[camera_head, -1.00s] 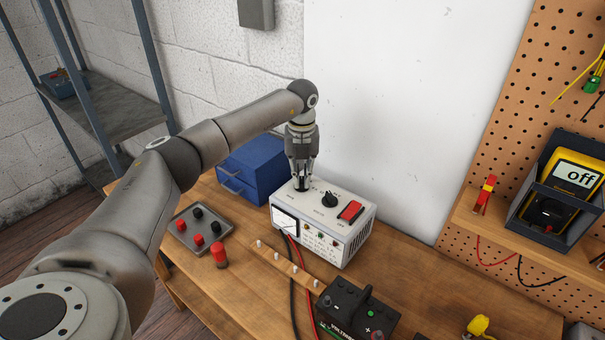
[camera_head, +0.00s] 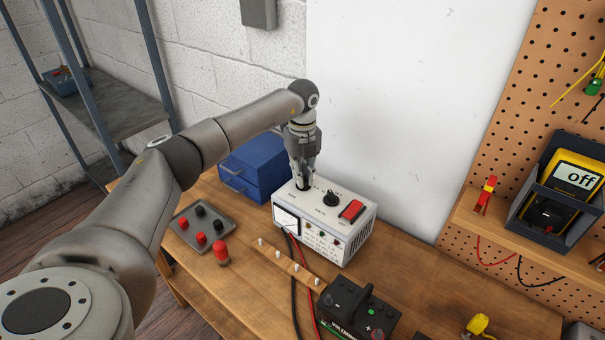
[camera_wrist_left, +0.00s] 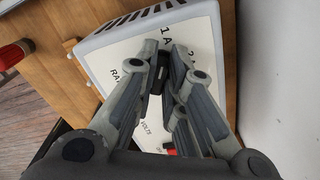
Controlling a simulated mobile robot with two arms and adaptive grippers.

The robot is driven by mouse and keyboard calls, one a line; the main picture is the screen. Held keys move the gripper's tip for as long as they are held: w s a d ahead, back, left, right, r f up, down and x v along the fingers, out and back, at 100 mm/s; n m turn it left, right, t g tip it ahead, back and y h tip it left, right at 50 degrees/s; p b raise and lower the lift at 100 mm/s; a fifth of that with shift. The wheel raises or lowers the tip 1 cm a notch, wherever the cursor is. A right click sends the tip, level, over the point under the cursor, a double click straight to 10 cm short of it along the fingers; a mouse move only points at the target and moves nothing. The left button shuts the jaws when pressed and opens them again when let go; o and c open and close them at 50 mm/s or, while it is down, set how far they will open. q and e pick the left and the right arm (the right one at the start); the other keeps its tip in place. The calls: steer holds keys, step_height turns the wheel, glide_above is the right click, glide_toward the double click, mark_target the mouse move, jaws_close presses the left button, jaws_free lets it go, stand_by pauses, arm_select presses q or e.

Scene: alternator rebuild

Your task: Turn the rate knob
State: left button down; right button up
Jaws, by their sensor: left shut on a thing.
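The white charger box (camera_head: 324,222) stands on the wooden bench with a meter on its front. My left gripper (camera_head: 303,184) points down over the left part of its top. Its fingers are shut on a black knob, the rate knob, which shows between them in the left wrist view (camera_wrist_left: 157,76). Lettering beginning "RA" and the marks "1A" and "2" are printed near this knob. A second black knob (camera_head: 331,198) and a red rocker switch (camera_head: 351,209) sit to the right on the same top, clear of the fingers. My right gripper is not in view.
A blue drawer box (camera_head: 251,168) stands close behind and left of the charger. A grey tray (camera_head: 185,238) with red and black caps lies at left, a red cap (camera_head: 221,253) beside it. A black battery (camera_head: 357,312) stands in front. The bench right of the charger is clear.

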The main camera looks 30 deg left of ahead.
arm_select(q)
steer(key=shift+w+r, duration=0.1)
steer(key=shift+r, duration=0.05)
steer(key=c, duration=1.5)
jaws_free()
step_height(320, 180, up, 12)
steer(key=shift+f, duration=0.1)
